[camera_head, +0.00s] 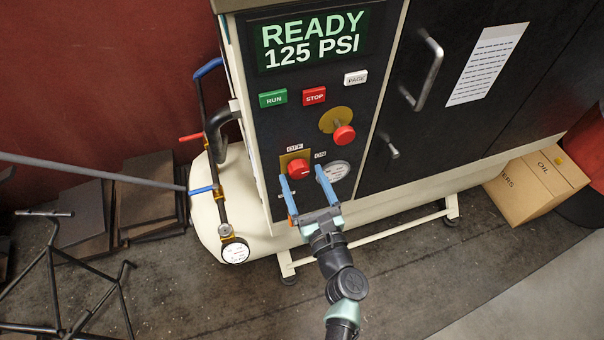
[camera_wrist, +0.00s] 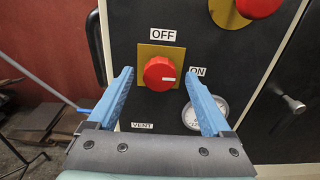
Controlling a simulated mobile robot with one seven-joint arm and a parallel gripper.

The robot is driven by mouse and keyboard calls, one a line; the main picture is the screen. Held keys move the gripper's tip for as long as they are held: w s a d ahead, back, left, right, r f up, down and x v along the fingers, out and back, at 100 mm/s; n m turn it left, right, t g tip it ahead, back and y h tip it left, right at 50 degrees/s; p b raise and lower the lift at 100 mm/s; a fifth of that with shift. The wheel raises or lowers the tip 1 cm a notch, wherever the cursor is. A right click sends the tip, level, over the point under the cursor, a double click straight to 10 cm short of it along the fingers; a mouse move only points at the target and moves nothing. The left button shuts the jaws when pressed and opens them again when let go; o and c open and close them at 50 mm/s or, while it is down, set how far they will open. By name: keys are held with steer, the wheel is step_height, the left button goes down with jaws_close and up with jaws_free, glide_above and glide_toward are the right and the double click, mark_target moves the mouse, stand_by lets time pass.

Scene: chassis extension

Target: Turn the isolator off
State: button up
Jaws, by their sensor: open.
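The isolator is a red round knob (camera_head: 299,170) on a yellow plate, low on the dark control panel. In the wrist view the knob (camera_wrist: 159,73) sits centred on its plate (camera_wrist: 147,52). The OFF label (camera_wrist: 163,35) is above it and the ON label (camera_wrist: 197,72) is to its right. The white mark on the knob points right, toward ON. My gripper (camera_head: 303,175) is open, with its blue fingers pointing at the panel. In the wrist view my gripper (camera_wrist: 163,88) has one finger on each side of the knob, with clear gaps and no visible contact.
A red mushroom button (camera_head: 344,135) on a yellow disc is above right of the knob. Green RUN (camera_head: 273,98) and red STOP (camera_head: 314,95) buttons are higher up. A pressure gauge (camera_wrist: 205,113) lies near the right finger. Pipes with a blue lever (camera_head: 204,189) stand left of the panel.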

steer(key=shift+w+a, duration=0.2)
steer(key=shift+w, duration=0.35)
jaws_close()
